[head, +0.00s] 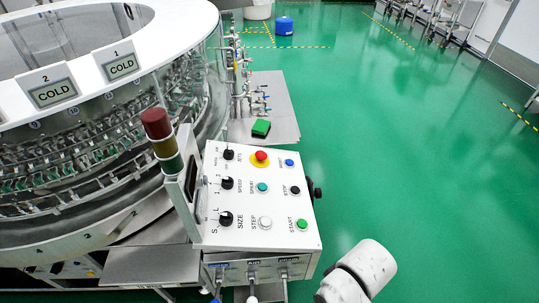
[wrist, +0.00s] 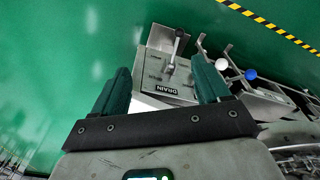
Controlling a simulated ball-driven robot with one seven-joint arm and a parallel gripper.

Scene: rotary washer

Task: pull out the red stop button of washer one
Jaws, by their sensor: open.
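The red stop button (head: 261,156) sits on a yellow round base at the top of the white control panel (head: 238,236) in the head view. The panel belongs to the rotary washer (head: 100,130) at the left. My gripper (wrist: 160,88) is open in the wrist view, with nothing visible between its dark green fingers. Beyond the fingers lies a grey plate labelled DRAIN (wrist: 172,78) with a lever. The red button does not show in the wrist view. In the head view my white arm shows at the bottom right, apart from the panel, and the gripper is not visible there.
Black knobs (head: 227,184) and a green START button (head: 302,224) share the panel. A red, yellow and green signal tower (head: 160,138) stands at its left edge. A green block (head: 261,128) lies on a metal shelf behind. The green floor (head: 380,150) at the right is clear.

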